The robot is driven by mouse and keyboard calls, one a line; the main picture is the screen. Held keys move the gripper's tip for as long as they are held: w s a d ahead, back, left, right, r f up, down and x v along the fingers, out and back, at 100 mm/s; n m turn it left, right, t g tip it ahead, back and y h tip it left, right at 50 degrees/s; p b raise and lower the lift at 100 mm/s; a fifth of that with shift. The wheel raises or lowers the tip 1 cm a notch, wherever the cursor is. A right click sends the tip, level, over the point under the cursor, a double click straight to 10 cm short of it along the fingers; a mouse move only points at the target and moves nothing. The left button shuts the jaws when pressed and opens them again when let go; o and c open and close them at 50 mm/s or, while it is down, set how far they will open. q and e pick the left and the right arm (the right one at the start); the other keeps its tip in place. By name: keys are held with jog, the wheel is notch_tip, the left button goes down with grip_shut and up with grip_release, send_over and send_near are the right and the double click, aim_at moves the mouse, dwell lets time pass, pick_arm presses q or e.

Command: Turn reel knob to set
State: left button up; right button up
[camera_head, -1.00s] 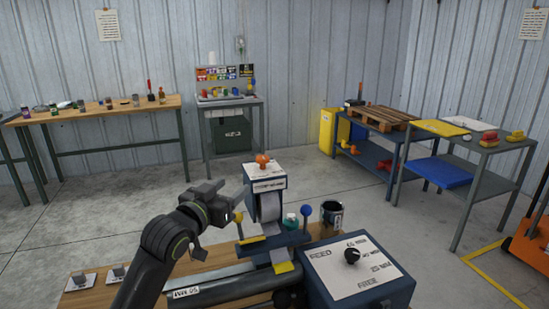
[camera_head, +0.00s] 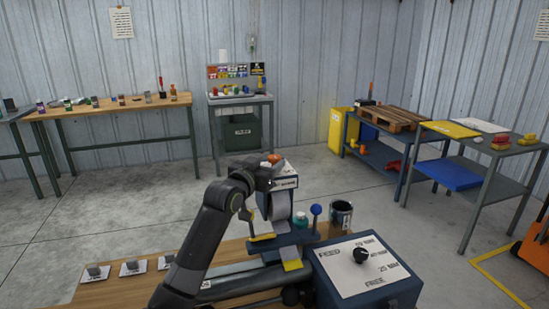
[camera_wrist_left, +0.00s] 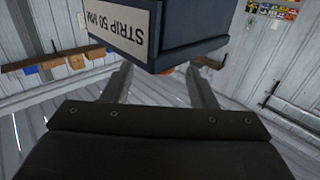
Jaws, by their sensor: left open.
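An orange knob (camera_head: 273,158) sits on top of the upright reel box (camera_head: 283,176) at the bench, partly hidden by my left arm. In the left wrist view, the box's label (camera_wrist_left: 118,22) reads "STRIP 50 MM" upside down, and a sliver of orange (camera_wrist_left: 194,73) shows under the box edge. My left gripper (camera_head: 268,177) is at the upper left of the box, just below the orange knob in the picture.
A blue control box (camera_head: 363,285) with a black dial (camera_head: 361,255) stands at the right of the bench. Small plates (camera_head: 132,267) lie at the left.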

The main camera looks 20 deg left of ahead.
aim_at(272, 160)
pick_arm(q)
jog(key=w, duration=0.3)
jog(key=shift+d, duration=0.3)
jog(key=shift+w+d, duration=0.1)
jog(key=shift+w, duration=0.4)
pick_arm(e)
jog(key=shift+s+d+r, duration=0.15)
jog(key=shift+s+d, duration=0.25)
jog(key=shift+s, duration=0.25)
pick_arm(q)
jog(key=c, duration=0.9)
pick_arm(e)
jog(key=shift+w+r, duration=0.1)
jog(key=shift+w, duration=0.05)
pick_arm(q)
jog(key=shift+p, duration=0.3)
pick_arm(e)
jog(key=shift+r, duration=0.1)
